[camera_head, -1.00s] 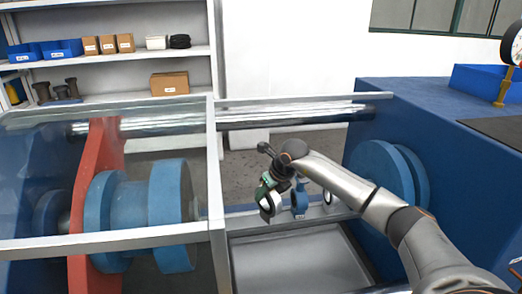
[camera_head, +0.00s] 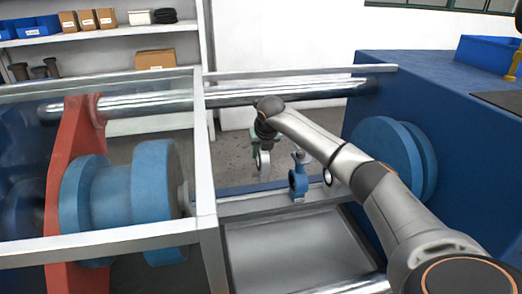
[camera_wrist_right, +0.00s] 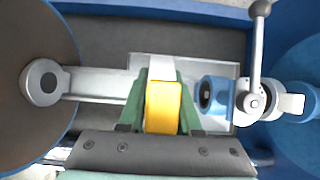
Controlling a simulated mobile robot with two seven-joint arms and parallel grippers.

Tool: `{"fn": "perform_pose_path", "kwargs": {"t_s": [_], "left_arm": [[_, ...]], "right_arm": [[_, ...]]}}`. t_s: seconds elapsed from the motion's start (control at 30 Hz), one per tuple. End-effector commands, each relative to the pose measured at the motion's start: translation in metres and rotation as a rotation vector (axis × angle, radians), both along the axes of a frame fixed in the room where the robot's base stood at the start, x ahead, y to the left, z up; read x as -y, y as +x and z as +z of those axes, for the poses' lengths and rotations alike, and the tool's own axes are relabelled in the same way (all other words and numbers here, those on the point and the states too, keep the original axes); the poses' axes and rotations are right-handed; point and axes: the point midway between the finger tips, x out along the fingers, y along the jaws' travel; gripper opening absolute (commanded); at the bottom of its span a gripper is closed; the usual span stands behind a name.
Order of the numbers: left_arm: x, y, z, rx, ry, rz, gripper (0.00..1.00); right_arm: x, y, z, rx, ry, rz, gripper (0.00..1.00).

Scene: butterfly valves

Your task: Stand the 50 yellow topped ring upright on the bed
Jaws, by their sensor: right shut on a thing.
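My right gripper (camera_head: 262,146) is shut on the yellow topped ring (camera_wrist_right: 163,106). In the wrist view its yellow top fills the space between the green fingers. In the head view the ring's pale face (camera_head: 263,163) hangs below the gripper, roughly upright, left of a blue valve body (camera_head: 298,184). The bed (camera_wrist_right: 98,84) is a grey strip below the ring in the wrist view, and its grey ledge (camera_head: 240,206) shows in the head view. Whether the ring touches the bed is unclear. My left gripper is out of view.
The blue valve body stands close to the ring's right, with a lever (camera_wrist_right: 256,50) near it in the wrist view. Blue round flanges (camera_head: 390,160) stand at right. A framed clear guard (camera_head: 206,150) and red plate (camera_head: 75,170) are at left. A steel bar (camera_head: 290,92) runs behind.

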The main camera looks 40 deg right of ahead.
Motion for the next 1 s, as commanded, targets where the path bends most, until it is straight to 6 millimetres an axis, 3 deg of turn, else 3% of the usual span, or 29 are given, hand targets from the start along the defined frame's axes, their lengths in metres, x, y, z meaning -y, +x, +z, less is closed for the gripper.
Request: {"fn": "perform_pose_path", "kwargs": {"t_s": [0.27,0.5,1.0], "left_arm": [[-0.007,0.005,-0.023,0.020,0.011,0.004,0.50],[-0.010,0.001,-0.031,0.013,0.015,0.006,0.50],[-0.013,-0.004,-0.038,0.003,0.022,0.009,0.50]], "right_arm": [[0.000,0.001,-0.037,0.003,0.000,0.001,0.00],[0.000,0.001,-0.059,0.004,0.001,0.000,0.00],[0.000,0.001,-0.072,0.004,0.001,0.000,0.00]]}}
